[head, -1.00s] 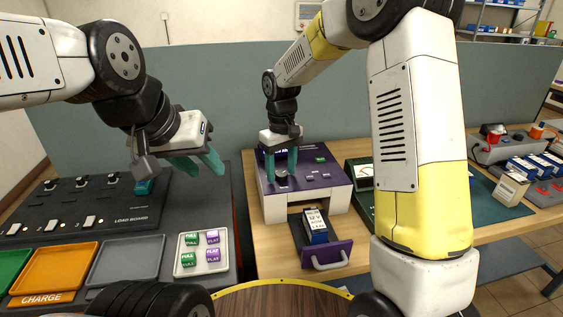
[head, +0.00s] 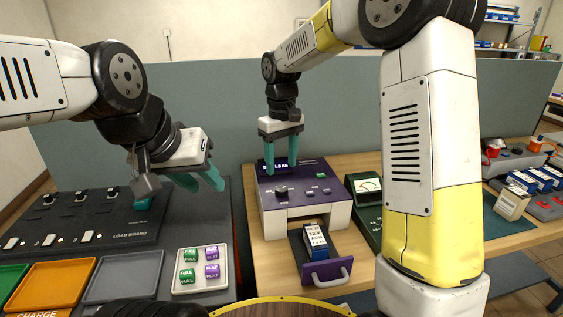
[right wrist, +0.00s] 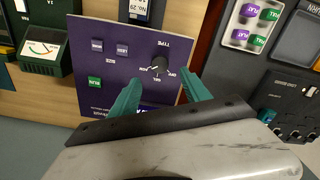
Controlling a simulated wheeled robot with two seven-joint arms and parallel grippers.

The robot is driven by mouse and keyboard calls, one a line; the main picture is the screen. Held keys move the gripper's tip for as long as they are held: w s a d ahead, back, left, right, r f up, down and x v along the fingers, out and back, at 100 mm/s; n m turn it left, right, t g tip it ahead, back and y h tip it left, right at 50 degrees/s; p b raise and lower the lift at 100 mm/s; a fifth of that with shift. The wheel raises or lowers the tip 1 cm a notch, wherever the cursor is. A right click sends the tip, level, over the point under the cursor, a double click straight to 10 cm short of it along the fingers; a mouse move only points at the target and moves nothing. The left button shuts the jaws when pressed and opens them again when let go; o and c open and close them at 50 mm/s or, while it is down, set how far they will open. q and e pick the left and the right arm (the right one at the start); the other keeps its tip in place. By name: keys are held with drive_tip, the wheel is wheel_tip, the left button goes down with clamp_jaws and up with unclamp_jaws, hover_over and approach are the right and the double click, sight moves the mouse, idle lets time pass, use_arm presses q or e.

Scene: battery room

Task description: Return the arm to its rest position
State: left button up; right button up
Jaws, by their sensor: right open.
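My right gripper (head: 281,150) is open and empty, its teal fingers pointing down above the back of the purple-topped analyzer box (head: 316,181). In the right wrist view the fingers (right wrist: 168,98) are spread apart over the box's purple panel (right wrist: 90,50), with the TYPE knob (right wrist: 159,66) beyond them. The box's drawer (head: 328,272) is pulled out at the front, with a blue and white battery (head: 316,241) in it. My left gripper (head: 204,182) hangs over the load board (head: 100,222), its teal fingers apart with nothing seen between them.
A white tray (head: 201,254) holds several green and purple labelled blocks. Orange (head: 50,284) and grey (head: 122,279) trays lie to its left. A green meter (head: 367,188) stands right of the box. More batteries (head: 528,182) stand on the right bench. A grey-green partition (head: 220,110) runs behind.

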drive_tip(key=s+d+r+m+t+y, duration=0.1)
drive_tip(key=s+d+r+m+t, duration=0.2)
drive_tip(key=s+d+r, duration=0.55)
drive_tip(key=s+d+m+t+y, duration=0.1)
drive_tip(key=s+d+m+t, duration=0.2)
drive_tip(key=s, duration=1.1)
drive_tip(key=d, duration=0.3)
drive_tip(key=shift+s, duration=0.15)
